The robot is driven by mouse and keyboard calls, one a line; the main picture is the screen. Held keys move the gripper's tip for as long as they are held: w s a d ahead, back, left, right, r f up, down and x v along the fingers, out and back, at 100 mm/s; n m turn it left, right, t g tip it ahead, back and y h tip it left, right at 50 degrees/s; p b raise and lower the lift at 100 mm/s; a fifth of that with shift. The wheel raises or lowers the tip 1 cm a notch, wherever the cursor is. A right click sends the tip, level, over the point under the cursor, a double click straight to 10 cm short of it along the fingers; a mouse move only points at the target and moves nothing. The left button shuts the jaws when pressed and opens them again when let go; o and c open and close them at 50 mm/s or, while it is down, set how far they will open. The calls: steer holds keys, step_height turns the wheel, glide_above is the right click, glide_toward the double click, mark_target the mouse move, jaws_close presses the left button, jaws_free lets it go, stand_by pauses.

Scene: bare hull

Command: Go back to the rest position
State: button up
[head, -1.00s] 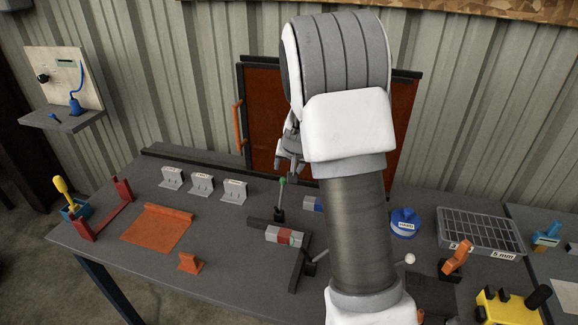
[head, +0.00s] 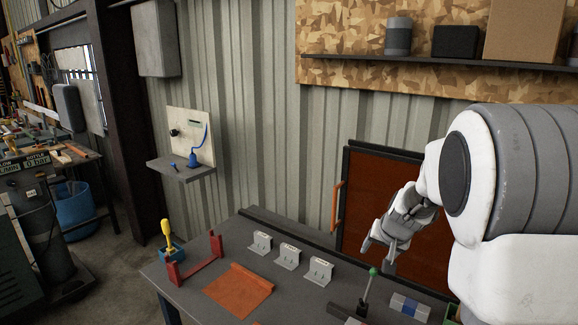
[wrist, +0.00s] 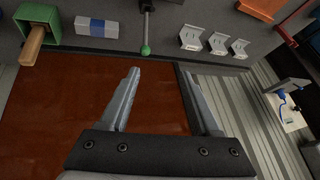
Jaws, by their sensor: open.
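My gripper (head: 379,247) is in the air above the back part of the grey workbench (head: 192,291), in front of the dark red panel (head: 366,203). Its two fingers are apart with nothing between them. In the wrist view my gripper (wrist: 164,84) shows both fingers spread over the red panel (wrist: 60,110). The green-tipped lever (wrist: 146,48) lies beyond the fingers there, apart from them. My arm fills the right side of the head view.
Several grey labelled brackets (head: 289,257), an orange sheet (head: 238,291), a red frame (head: 197,263) and the green-tipped lever (head: 368,290) stand on the bench. A small wall shelf (head: 183,169) is at left, and a long shelf (head: 430,66) is above.

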steer(key=s+a+r+n+y, duration=0.1)
steer(key=s+a+r, duration=0.35)
steer(key=s, duration=0.25)
steer(key=s+a+r+n, duration=0.2)
steer(key=s+a+r, duration=0.1)
steer(key=s+r, duration=0.3)
steer(key=s+a+f+n+b, duration=0.1)
steer(key=s+n, duration=0.1)
steer(key=s, duration=1.6)
steer(key=shift+a+g+h, duration=0.4)
steer(key=shift+d, duration=0.1)
